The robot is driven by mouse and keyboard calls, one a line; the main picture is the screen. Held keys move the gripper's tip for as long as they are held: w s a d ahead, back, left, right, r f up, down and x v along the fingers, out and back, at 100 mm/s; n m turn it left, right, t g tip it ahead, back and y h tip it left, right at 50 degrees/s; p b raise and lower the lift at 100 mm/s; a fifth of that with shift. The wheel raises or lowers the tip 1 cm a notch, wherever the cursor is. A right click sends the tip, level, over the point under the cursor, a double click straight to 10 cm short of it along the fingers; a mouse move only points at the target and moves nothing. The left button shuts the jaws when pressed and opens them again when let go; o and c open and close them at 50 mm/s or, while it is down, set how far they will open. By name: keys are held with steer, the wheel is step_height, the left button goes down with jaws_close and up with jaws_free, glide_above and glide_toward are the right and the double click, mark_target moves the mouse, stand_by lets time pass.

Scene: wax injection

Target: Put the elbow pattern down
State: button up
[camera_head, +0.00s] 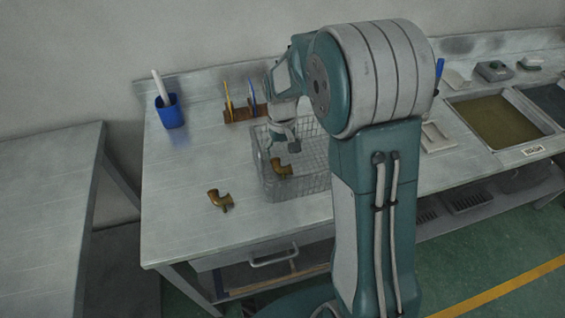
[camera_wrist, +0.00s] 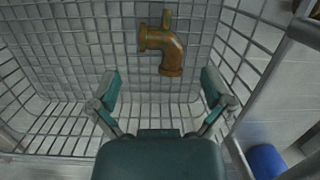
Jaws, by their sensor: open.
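A brown elbow pattern (camera_head: 281,167) is inside the wire basket (camera_head: 266,190). In the wrist view the elbow pattern (camera_wrist: 163,50) lies on the basket's wire mesh, beyond my fingertips and apart from them. My gripper (camera_wrist: 160,88) is open, with nothing between its fingers. In the head view my gripper (camera_head: 287,146) is over the basket, just above the elbow pattern. A second brown elbow pattern (camera_head: 219,200) lies on the bench to the left of the basket.
A blue cup (camera_head: 170,115) with a white tool stands at the back left of the metal bench (camera_head: 185,225). A small rack (camera_head: 243,112) stands behind the basket. The bench's left part is mostly clear.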

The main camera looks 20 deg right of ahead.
step_height(320, 180, up, 8)
steer(key=w, duration=0.1)
steer(key=s+r+t, duration=0.3)
steer(key=s+r, duration=0.6)
steer(key=s+r+m+t, duration=0.1)
steer(key=s+t, duration=0.3)
steer(key=s, duration=0.9)
steer(key=shift+d+r, duration=0.2)
steer(key=shift+d, duration=0.15)
